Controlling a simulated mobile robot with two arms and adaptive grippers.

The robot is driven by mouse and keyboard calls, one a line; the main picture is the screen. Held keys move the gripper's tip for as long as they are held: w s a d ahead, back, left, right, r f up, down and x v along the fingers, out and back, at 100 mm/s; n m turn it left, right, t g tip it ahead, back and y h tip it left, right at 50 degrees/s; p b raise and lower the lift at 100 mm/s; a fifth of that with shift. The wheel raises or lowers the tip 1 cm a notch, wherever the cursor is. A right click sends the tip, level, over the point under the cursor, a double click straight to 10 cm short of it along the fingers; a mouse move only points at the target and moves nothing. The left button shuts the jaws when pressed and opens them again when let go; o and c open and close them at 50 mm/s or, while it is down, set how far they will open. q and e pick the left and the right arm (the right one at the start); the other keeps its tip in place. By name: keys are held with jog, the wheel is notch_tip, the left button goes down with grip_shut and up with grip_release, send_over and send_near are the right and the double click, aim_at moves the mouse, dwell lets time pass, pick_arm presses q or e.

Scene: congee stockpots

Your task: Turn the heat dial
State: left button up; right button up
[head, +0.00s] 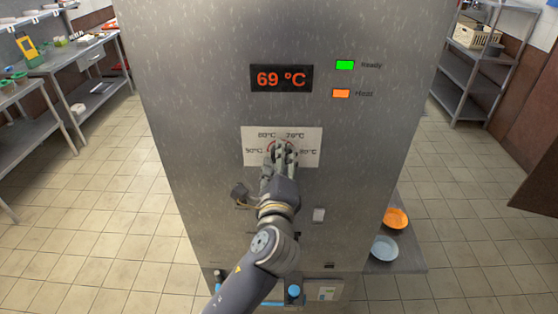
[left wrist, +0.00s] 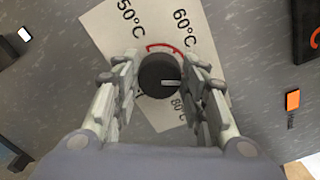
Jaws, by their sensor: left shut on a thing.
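The heat dial (left wrist: 156,77) is a round black knob with a white pointer line, set on a white label plate (head: 250,135) with temperature marks and a red arc. My left gripper (head: 281,153) is at the dial, with its fingers on either side of the knob, shut on it. In the left wrist view the pointer aims right, between the 60°C and 80°C marks; a finger covers part of the scale there. In the head view the gripper hides most of the dial. My right gripper is in neither view.
The steel cabinet's display (head: 282,78) reads 69 °C. The green Ready lamp (head: 345,65) and orange Heat lamp (head: 341,93) look lit. An orange bowl (head: 396,218) and a grey-blue bowl (head: 384,248) sit on a side shelf at right. Tiled floor is clear on both sides.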

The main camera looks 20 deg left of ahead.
pick_arm(q)
jog(key=o, duration=1)
jog(key=shift+o, duration=0.2)
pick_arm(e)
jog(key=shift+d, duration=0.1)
pick_arm(q)
jog(key=v, duration=1.2)
